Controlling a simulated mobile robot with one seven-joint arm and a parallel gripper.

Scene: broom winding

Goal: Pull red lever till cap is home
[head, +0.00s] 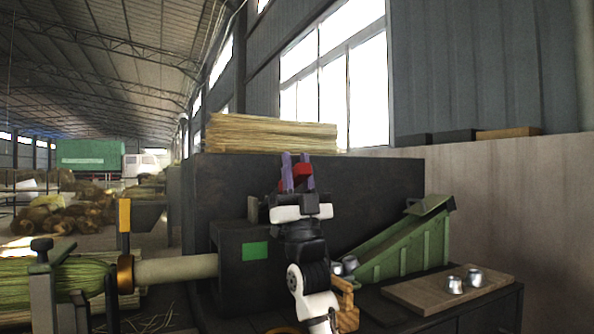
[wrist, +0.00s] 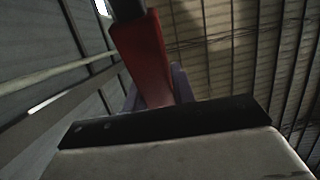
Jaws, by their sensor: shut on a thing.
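My gripper (head: 297,160) points upward in front of the dark machine (head: 390,180). Its purple fingers are shut on the red lever (head: 302,171). In the wrist view the red lever (wrist: 142,55) rises between the fingers, with a dark part at its upper end; its lower end is hidden by my gripper. Silvery metal caps (head: 350,263) lie at the low end of the green chute (head: 405,245), partly behind my arm. Two more silvery caps (head: 455,285) stand on a tan board (head: 425,297). I cannot tell which cap the lever moves.
A pale handle (head: 180,268) runs from the machine to a copper-coloured ring (head: 124,274) and a green broom head (head: 60,280) in a clamp (head: 42,262) at left. A straw stack (head: 270,132) shows above the machine. A wall (head: 530,190) stands at right.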

